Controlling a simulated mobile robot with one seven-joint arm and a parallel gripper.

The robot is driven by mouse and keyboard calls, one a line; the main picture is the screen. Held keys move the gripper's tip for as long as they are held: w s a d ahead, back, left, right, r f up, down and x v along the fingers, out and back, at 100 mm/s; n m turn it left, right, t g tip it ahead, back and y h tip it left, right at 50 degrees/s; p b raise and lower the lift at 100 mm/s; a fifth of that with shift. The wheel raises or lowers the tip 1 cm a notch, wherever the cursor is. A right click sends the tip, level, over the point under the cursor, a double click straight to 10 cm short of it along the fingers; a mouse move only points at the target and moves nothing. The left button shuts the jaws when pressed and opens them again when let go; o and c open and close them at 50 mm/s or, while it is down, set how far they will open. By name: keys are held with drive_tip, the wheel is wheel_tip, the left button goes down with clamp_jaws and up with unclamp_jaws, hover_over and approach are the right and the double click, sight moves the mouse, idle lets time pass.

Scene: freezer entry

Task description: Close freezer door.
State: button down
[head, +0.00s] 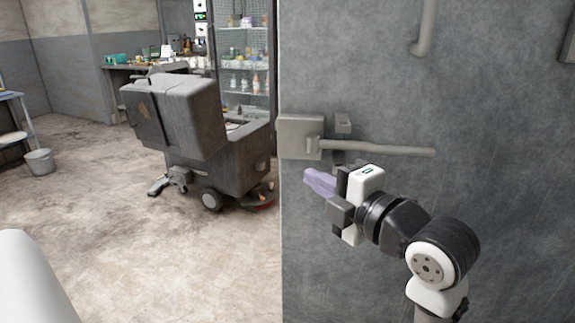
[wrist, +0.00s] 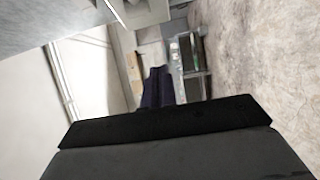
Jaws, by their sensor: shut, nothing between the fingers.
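The freezer door (head: 480,90) is a large grey panel filling the right half of the head view. Its left edge stands upright beside the open view of the room. A horizontal lever handle (head: 385,149) with a square latch plate (head: 299,136) is mounted near that edge. My gripper (head: 308,181) is just below the handle, in front of the door, with its pale purple fingers pointing left. It is shut and holds nothing. I cannot tell whether it touches the door. In the wrist view a grey surface (wrist: 60,20) shows at the upper left, perhaps the door.
A grey floor-cleaning machine (head: 190,120) stands left of the door edge. Behind it are a glass-fronted shelf (head: 243,75) and a cluttered counter (head: 120,70). A bucket (head: 40,161) stands at the far left.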

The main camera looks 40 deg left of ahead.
sight(287, 152)
drive_tip(key=p+x, duration=0.1)
drive_tip(key=x, duration=0.2)
drive_tip(key=w+p+x, duration=0.1)
drive_tip(key=x, duration=0.3)
drive_tip(key=w+p+x, duration=0.1)
drive_tip(key=x, duration=0.3)
drive_tip(key=shift+w+d+r+p, duration=0.1)
drive_tip(key=shift+w+p, duration=0.05)
drive_tip(key=shift+p, duration=0.2)
drive_tip(key=shift+w+a, duration=0.25)
drive_tip(key=shift+w, duration=0.2)
drive_tip(key=shift+a, duration=0.1)
